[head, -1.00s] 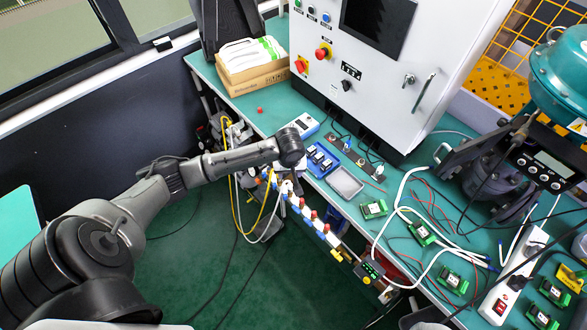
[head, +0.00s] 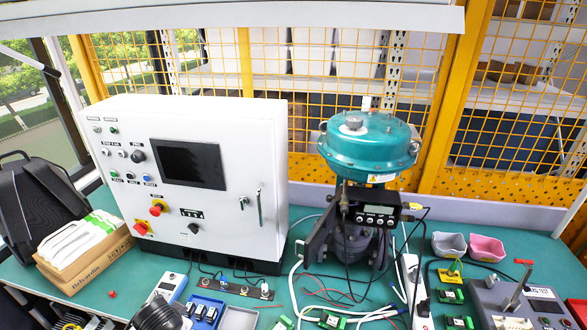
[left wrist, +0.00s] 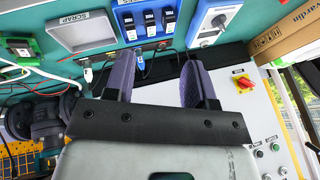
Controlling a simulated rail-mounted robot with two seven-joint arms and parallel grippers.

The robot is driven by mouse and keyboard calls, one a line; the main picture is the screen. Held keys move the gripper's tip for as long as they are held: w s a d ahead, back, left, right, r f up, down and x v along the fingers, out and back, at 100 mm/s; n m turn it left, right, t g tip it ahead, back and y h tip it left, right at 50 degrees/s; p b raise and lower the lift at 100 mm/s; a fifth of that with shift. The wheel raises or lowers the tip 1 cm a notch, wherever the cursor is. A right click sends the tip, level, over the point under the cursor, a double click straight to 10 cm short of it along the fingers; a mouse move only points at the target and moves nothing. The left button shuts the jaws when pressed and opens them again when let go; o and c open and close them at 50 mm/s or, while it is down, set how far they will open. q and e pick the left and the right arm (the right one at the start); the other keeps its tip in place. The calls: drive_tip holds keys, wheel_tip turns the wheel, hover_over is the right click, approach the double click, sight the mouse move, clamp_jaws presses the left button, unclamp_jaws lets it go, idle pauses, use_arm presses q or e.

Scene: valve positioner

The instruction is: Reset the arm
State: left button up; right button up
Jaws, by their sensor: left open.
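My left gripper (left wrist: 160,80) shows in the left wrist view with its two purple-grey fingers apart and nothing between them. Beyond the fingers are the bench top and the white control cabinet (left wrist: 262,118). In the head view only a dark rounded part of my left arm shows at the bottom edge, left of the middle; its fingers cannot be made out there. My right gripper is in neither view.
The cabinet (head: 178,233) stands on the green bench, with a teal valve actuator (head: 368,145) to its right. A blue tray (left wrist: 150,22) and a grey scrap tray (left wrist: 83,30) lie near the gripper. Cables, small green modules and pink and grey bins (head: 486,249) crowd the right.

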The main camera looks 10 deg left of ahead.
use_arm(q)
drive_tip(key=s+d+r+m+t+h, duration=0.1)
drive_tip(key=s+d+r+m+t, duration=0.35)
drive_tip(key=d, duration=0.55)
drive_tip(key=s+d+f+n+g+h, duration=0.15)
drive_tip(key=s+f, duration=0.25)
drive_tip(key=s, duration=0.4)
drive_tip(key=s+d+f+n+g, duration=0.1)
drive_tip(key=s+d+f+g, duration=0.15)
drive_tip(key=s, duration=0.55)
drive_tip(key=s+d+f+n+g+h, duration=0.1)
drive_tip(key=s+d+f+n+g, duration=0.1)
drive_tip(key=s+f, duration=0.35)
drive_tip(key=w+r+p+v, duration=0.1)
drive_tip(key=w+p+v, duration=0.2)
drive_tip(key=p+v, duration=1)
drive_tip(key=w+p+v, duration=0.3)
drive_tip(key=p+v, duration=1.1)
drive_tip(key=v, duration=0.1)
drive_tip(key=shift+d+r, duration=0.3)
drive_tip(key=shift+d, duration=0.2)
drive_tip(key=shift+w+f+t, duration=0.1)
drive_tip(key=shift+w+t, duration=0.05)
drive_tip(key=shift+t, duration=0.1)
